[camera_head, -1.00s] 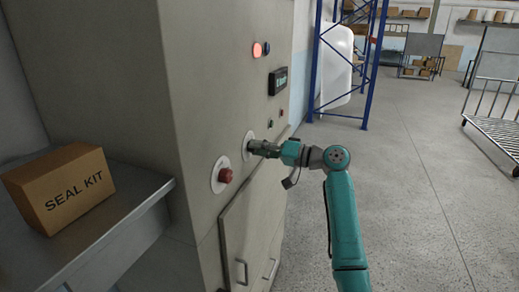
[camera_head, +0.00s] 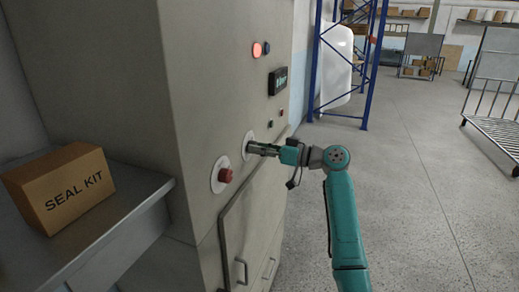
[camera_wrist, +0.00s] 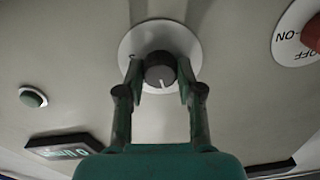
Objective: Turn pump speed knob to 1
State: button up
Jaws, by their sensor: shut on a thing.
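The pump speed knob (camera_wrist: 160,70) is a dark grey round knob on a pale round plate (camera_wrist: 158,33) in the wrist view. Its white pointer line points toward the bottom of that picture; no numerals on the plate are readable. My gripper (camera_wrist: 161,75) has one finger on each side of the knob and is shut on it. In the head view my gripper (camera_head: 252,148) reaches the cabinet front at the pale plate (camera_head: 247,143), hiding the knob there.
A SEAL KIT box (camera_head: 65,190) sits on a left shelf.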

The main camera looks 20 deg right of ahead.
jog(key=shift+f, duration=0.15)
dwell(0.3)
jog(key=o, duration=1.1)
jog(key=shift+o, duration=0.2)
jog(key=v, duration=1.2)
